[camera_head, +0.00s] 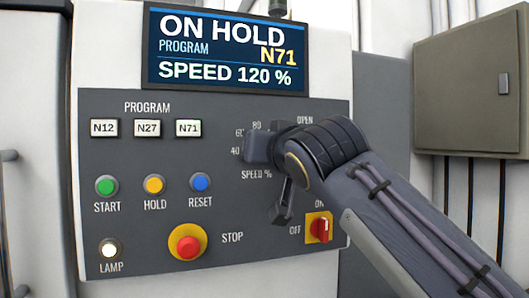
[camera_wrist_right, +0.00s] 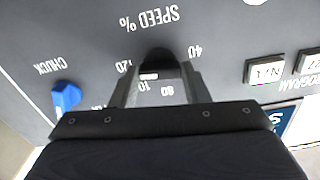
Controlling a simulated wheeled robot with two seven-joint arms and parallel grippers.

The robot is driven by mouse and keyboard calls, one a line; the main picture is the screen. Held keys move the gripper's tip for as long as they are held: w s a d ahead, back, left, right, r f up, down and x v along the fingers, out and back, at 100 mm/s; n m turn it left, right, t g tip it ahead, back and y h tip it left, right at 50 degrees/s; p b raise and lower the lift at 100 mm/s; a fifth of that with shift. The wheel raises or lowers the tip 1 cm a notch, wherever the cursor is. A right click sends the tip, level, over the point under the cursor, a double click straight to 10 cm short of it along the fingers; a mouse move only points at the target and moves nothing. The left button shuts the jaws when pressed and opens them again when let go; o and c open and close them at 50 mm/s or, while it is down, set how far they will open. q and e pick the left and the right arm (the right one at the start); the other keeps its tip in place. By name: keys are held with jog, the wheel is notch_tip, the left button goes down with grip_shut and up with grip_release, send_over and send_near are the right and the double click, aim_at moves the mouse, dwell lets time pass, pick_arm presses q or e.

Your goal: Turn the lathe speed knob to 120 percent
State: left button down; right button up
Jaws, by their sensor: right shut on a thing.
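The speed knob is hidden behind my right gripper (camera_head: 268,180) in the head view, at the right of the lathe panel (camera_head: 130,235). In the right wrist view the dark knob (camera_wrist_right: 156,62) sits between the two fingers of my right gripper (camera_wrist_right: 158,68), which is shut on it. The scale numbers 40, 80 and 120 show around it, with others partly covered. A pale mark shows on or by the knob. The display (camera_head: 226,48) reads ON HOLD, PROGRAM N71, SPEED 120 %. My left gripper is in neither view.
The red stop button (camera_head: 187,242) on its yellow base is left of my gripper. A red and yellow ON/OFF switch (camera_head: 319,229) sits close below my wrist. A blue CHUCK knob (camera_wrist_right: 66,96) is beside the gripper in the wrist view. START, HOLD and RESET buttons (camera_head: 153,184) are further left.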

jog(key=shift+a+f+m, duration=0.1)
jog(key=shift+f+m, duration=0.05)
jog(key=shift+m, duration=0.15)
dwell(0.4)
jog(key=o, duration=1)
jog(key=b+v, duration=0.1)
jog(key=v, duration=0.6)
jog(key=shift+s+d+b, duration=0.2)
jog(key=shift+s+b, duration=0.15)
